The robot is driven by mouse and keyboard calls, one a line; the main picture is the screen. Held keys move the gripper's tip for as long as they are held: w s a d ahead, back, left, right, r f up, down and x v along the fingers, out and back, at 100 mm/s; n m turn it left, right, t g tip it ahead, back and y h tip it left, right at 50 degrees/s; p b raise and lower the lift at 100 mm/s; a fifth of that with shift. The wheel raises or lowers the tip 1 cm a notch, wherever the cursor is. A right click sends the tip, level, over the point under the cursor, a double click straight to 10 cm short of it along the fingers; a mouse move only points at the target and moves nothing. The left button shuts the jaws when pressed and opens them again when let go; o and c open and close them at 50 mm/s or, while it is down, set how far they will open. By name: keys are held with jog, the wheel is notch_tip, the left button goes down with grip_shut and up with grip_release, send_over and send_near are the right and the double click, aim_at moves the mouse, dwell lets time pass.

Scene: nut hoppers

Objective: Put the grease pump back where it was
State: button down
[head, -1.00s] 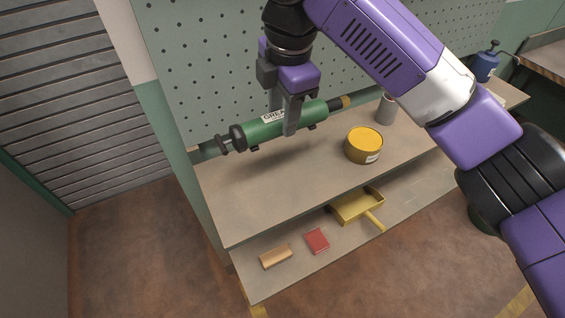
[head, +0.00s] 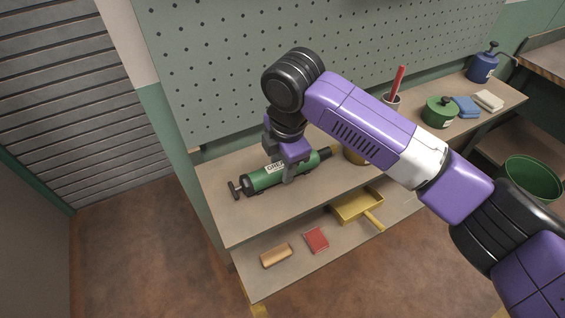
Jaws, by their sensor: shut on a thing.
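The grease pump (head: 265,179) is a green cylinder with a white label, a dark T-handle at its left end and a dark nozzle end at the right. It lies roughly level, low over the left part of the bench top (head: 222,215). I cannot tell whether it touches the bench. My gripper (head: 289,176) is above it with its fingers shut around the middle of the green barrel. Part of the barrel and label is hidden by the fingers.
A yellow tin (head: 353,157) is mostly hidden behind my arm, right of the pump. A green pot (head: 439,112) and folded cloths (head: 466,107) sit farther right. The pegboard (head: 220,80) rises behind. The lower shelf holds a yellow dustpan (head: 358,207). The bench's front left is clear.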

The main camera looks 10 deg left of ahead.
jog(key=c, duration=0.8)
grip_release()
jog(key=shift+f, duration=0.15)
jog(key=r, duration=0.4)
jog(key=s+r, duration=0.1)
jog(key=r, duration=0.3)
jog(key=d+r, duration=0.1)
jog(key=r, duration=0.3)
jog(key=shift+s+b, duration=0.35)
jog(key=shift+b, duration=0.05)
